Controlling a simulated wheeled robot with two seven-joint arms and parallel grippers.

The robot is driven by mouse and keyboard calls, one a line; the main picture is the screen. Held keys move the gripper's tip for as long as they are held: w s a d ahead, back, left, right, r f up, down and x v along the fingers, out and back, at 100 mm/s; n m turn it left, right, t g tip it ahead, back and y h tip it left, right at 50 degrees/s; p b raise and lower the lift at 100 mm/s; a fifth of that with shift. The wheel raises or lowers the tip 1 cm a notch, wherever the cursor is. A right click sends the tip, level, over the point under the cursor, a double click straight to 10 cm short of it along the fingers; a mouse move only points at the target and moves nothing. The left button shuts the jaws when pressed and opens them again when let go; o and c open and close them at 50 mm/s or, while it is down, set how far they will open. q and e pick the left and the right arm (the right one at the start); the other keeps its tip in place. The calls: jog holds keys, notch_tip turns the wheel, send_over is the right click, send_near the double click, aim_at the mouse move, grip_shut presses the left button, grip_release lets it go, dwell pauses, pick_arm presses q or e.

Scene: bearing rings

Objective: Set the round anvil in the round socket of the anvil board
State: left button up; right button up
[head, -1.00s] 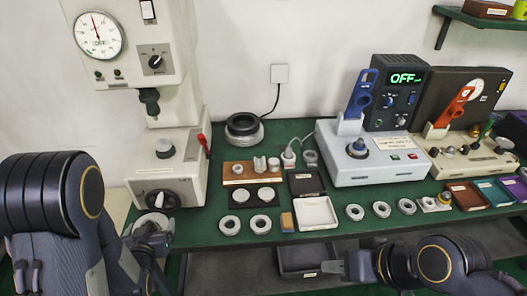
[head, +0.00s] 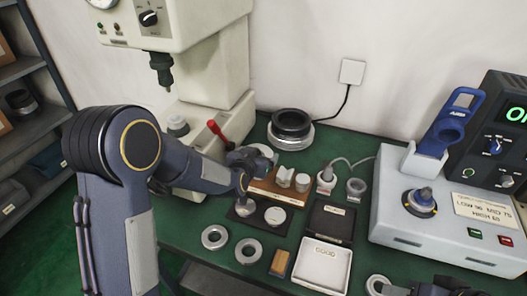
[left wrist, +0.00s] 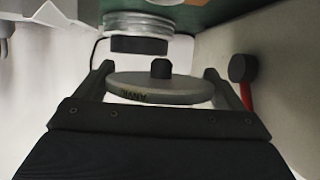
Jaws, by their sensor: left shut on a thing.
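My left gripper (head: 243,180) is over the left part of the brown wooden board (head: 262,188), which appears to be the anvil board. In the left wrist view it (left wrist: 165,95) is shut on a grey disc with a black stub (left wrist: 150,88). The lettering on its rim looks like part of "ANVIL", so I take it for the round anvil. The board carries a V-shaped block (head: 284,176) and a short cylinder (head: 302,182). My arm hides the board's left part, and the round socket cannot be made out. My right gripper (head: 397,290) is partly cut off at the bottom edge.
A black plate with two pale discs (head: 275,215) lies in front of the board. Rings (head: 249,250), a black box (head: 331,221) and a white tray (head: 320,265) are nearby. The press with a red lever (head: 217,131) and a ring stack (head: 291,128) stand behind.

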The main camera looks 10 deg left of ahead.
pick_arm(q)
jog(key=shift+w+d+r, duration=0.1)
jog(key=shift+w+d, duration=0.15)
jog(key=shift+w, duration=0.2)
jog(key=shift+s+f+b, duration=0.1)
jog(key=shift+f+b, duration=0.3)
jog(key=shift+f, duration=0.1)
jog(key=shift+f+b, duration=0.6)
jog(key=shift+f, duration=0.5)
jog(key=shift+b, duration=0.45)
jog(key=shift+f+b, duration=0.6)
jog(key=shift+b, duration=0.05)
jog(key=shift+r, duration=0.15)
jog(key=shift+r+p, duration=0.4)
jog(key=shift+r, duration=0.15)
jog(key=shift+b, duration=0.4)
dwell(1.2)
